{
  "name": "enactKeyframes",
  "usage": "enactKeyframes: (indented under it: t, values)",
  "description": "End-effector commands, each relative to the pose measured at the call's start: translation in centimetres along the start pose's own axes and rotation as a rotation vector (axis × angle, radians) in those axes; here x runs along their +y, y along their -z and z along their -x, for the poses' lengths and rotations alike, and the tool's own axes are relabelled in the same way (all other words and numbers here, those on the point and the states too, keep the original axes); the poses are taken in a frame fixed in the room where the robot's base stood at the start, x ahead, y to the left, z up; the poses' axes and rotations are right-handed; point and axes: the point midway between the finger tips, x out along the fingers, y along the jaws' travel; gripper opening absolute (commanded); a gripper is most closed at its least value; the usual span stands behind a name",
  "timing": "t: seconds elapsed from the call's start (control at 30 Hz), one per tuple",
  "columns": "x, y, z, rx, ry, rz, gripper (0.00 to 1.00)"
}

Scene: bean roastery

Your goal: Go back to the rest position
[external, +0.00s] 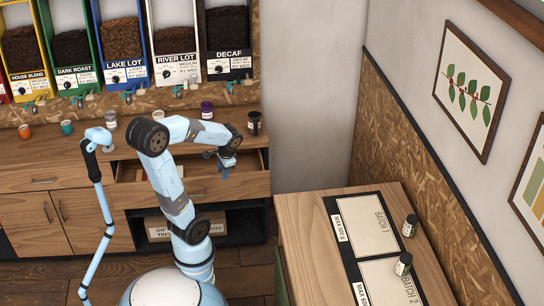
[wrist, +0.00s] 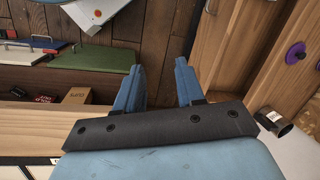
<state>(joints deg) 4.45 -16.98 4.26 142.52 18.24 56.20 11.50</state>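My gripper (external: 222,172) hangs at the end of my bent arm, over the open wooden drawer (external: 240,189) of the back counter. In the wrist view, my gripper's two blue fingers (wrist: 158,78) stand apart with nothing between them. Dark wooden floor shows past the fingertips.
Several small jars stand on the counter, including a purple-lidded jar (external: 206,110) and a black jar (external: 254,122). Bean dispensers (external: 122,45) hang above. A table (external: 310,240) at right holds the Batch 1 mat (external: 365,228), the Batch 2 mat (external: 385,280) and two dark jars (external: 409,226).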

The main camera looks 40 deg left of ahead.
Motion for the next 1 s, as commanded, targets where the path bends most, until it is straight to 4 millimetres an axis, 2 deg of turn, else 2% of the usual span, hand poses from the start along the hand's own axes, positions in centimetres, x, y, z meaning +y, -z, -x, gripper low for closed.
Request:
enactKeyframes:
  t: [0.4,0.6,0.77,1.0]
  values:
    - [2.5,-2.0,7.8,0.351,-0.076,0.297,0.38]
    - [3.6,-3.1,10.6,0.480,-0.116,0.396,0.38]
    - [4.1,-3.5,11.7,0.529,-0.134,0.433,0.38]
    - [4.2,-3.6,11.9,0.536,-0.139,0.441,0.38]
